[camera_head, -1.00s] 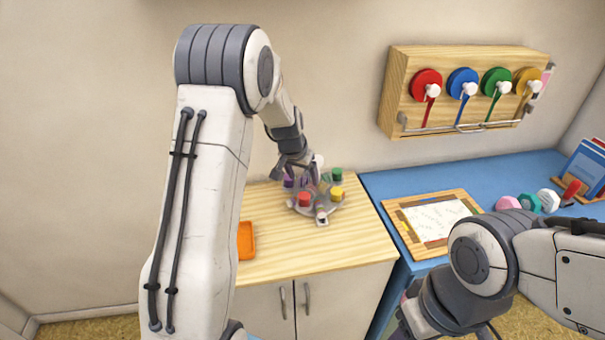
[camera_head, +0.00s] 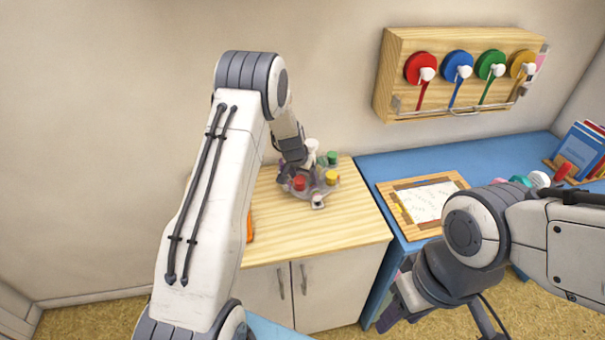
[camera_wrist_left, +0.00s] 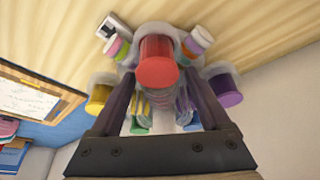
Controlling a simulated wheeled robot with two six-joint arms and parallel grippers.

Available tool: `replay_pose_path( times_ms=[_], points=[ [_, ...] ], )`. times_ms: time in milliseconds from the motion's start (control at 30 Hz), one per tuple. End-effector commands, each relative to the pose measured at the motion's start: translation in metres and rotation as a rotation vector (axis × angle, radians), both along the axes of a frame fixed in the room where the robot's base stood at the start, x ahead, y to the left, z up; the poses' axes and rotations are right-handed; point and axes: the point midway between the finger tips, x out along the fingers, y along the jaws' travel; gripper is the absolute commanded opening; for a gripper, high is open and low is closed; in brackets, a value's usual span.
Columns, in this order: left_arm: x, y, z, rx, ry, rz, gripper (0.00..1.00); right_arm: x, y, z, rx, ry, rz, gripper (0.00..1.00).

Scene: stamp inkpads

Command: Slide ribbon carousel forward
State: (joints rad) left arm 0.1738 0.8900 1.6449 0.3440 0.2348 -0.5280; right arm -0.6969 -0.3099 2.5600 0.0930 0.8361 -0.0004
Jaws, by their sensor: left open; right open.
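The ribbon carousel (camera_head: 318,185) stands on the wooden counter in the head view, with a grey base and several coloured spools around it. A red spool (camera_head: 299,183), a yellow one (camera_head: 332,177) and a green one (camera_head: 332,158) show on it. My left gripper (camera_head: 288,180) is at the carousel's left side. In the left wrist view its open fingers (camera_wrist_left: 165,100) point at the carousel, and the red spool (camera_wrist_left: 157,62) appears beyond and between the tips. Contact cannot be told. My right gripper (camera_head: 385,315) is low in front of the blue table, empty.
An orange tray (camera_head: 250,228) on the counter is mostly hidden by my left arm. A framed sheet (camera_head: 428,202) lies on the blue table (camera_head: 375,172). A wall rack (camera_head: 460,75) holds several ribbon reels. The counter front (camera_head: 330,228) before the carousel is clear.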

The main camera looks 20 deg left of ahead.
Motion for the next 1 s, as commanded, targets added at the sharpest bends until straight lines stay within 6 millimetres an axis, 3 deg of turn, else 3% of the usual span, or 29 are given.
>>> replay_pose_path(
  times_ms=[133,167,333,367,1000],
  points=[
    [0.0,0.0,0.0001,0.0,0.0,0.0,0.8,0.0,0.0,-0.0001,0.0,0.0,0.0,0.5],
    [-0.0001,0.0,0.0001,0.0,0.0,0.0,0.72,0.0,0.0,-0.0001,0.0,0.0,0.0,0.5],
    [-0.0002,0.0001,0.0002,0.0,0.0,0.0,0.07,0.0,0.0,-0.0001,0.0,0.0,0.0,0.5],
    [-0.0003,0.0002,0.0002,0.0,0.0,0.0,0.0,0.0,0.0,-0.0001,0.0,0.0,0.0,0.5],
    [-0.0005,0.0004,0.0004,0.0,0.001,0.0,0.0,0.0,0.0,0.0,0.0,0.0,0.0,0.5]
  ],
)
